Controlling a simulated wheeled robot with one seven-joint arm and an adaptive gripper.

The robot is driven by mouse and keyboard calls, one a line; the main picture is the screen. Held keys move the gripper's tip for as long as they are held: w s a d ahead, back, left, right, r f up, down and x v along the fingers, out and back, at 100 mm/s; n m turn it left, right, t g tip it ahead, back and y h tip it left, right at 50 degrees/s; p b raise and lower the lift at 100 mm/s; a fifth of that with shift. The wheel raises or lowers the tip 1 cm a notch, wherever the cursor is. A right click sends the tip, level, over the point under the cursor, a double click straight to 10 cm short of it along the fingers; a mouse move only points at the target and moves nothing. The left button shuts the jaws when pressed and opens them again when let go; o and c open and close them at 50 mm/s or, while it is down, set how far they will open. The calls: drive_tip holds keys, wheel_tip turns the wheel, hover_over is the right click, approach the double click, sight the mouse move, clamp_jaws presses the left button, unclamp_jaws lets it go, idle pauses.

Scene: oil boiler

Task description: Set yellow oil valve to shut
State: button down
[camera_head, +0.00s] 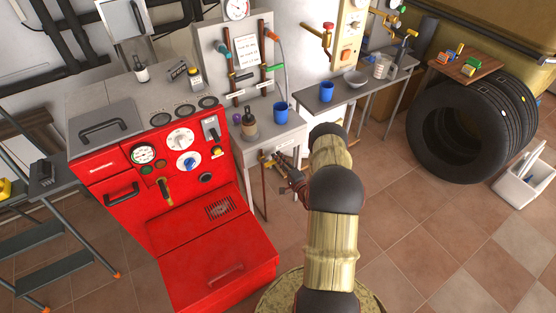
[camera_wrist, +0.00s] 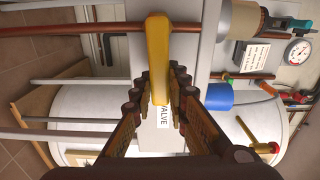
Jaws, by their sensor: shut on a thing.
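The yellow oil valve handle (camera_wrist: 157,50) is in the middle of the wrist view. It runs up and down in that picture, across the line of a copper pipe (camera_wrist: 75,28). My gripper (camera_wrist: 155,82) has its two fingers on either side of the handle's lower part and is shut on it. A white label reading "VALVE" (camera_wrist: 163,116) shows just below the handle's end, partly hidden. In the head view my gripper (camera_head: 284,178) is low at the grey bench's front, beside the red boiler (camera_head: 205,230). My arm and gripper hide most of the valve there.
A blue cup (camera_head: 281,111) and a brown bottle (camera_head: 250,125) stand on the bench above my gripper. A side table (camera_head: 340,88) with another blue cup is to the right. Tyres (camera_head: 460,140) stand further right.

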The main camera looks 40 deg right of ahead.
drive_tip(key=shift+f+m, duration=0.2)
drive_tip(key=shift+m, duration=0.2)
drive_tip(key=c, duration=1.7)
unclamp_jaws()
drive_tip(key=shift+v, duration=6)
